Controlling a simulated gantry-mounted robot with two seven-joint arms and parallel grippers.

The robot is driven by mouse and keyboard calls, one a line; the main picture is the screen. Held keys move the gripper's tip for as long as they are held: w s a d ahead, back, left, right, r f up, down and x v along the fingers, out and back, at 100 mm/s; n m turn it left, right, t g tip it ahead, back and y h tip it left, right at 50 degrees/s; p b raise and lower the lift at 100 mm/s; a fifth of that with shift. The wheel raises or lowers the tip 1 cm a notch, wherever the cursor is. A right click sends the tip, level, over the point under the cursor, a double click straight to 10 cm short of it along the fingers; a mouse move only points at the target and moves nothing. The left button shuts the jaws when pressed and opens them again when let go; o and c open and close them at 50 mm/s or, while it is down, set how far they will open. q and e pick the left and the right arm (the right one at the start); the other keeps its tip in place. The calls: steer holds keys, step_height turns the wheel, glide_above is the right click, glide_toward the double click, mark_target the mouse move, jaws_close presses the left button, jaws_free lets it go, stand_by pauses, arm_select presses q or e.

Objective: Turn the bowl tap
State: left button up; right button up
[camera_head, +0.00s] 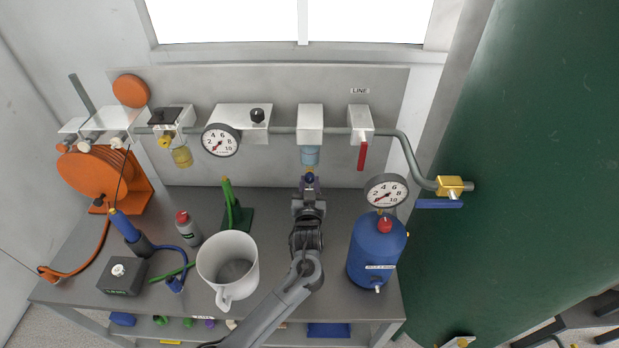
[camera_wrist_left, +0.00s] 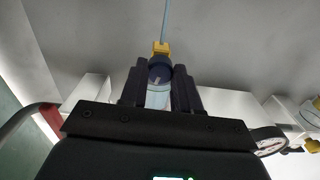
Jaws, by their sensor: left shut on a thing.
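The bowl tap (camera_wrist_left: 160,70) is a small dark blue knob with a yellow fitting (camera_wrist_left: 160,47) beyond it, under the pale blue bowl (camera_head: 310,156). The bowl hangs below a white block (camera_head: 311,117) on the wall pipe. In the head view a small yellow part (camera_head: 310,179) of the tap shows at my fingertips. My left gripper (camera_head: 309,185) reaches up to it from the bench side. In the left wrist view its two dark fingers (camera_wrist_left: 160,75) stand on either side of the knob, shut on it. My right gripper is not in view.
A blue tank (camera_head: 375,252) with a gauge (camera_head: 387,191) stands to the right of my left arm. A white mug (camera_head: 228,264) stands close to its left. A red lever (camera_head: 362,156) hangs from the pipe at right. An orange reel (camera_head: 100,172) is at far left.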

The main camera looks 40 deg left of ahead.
arm_select(q)
steer(key=shift+r+m+p, duration=0.2)
steer(key=shift+m+p, duration=0.8)
steer(key=shift+p, duration=0.05)
steer(key=shift+f+m+p, duration=0.15)
steer(key=shift+m+p, duration=0.35)
steer(key=o, duration=1.1)
steer(key=shift+c, duration=0.2)
steer(key=shift+s+d, duration=0.1)
steer(key=shift+s+d, duration=0.15)
steer(key=v, duration=1)
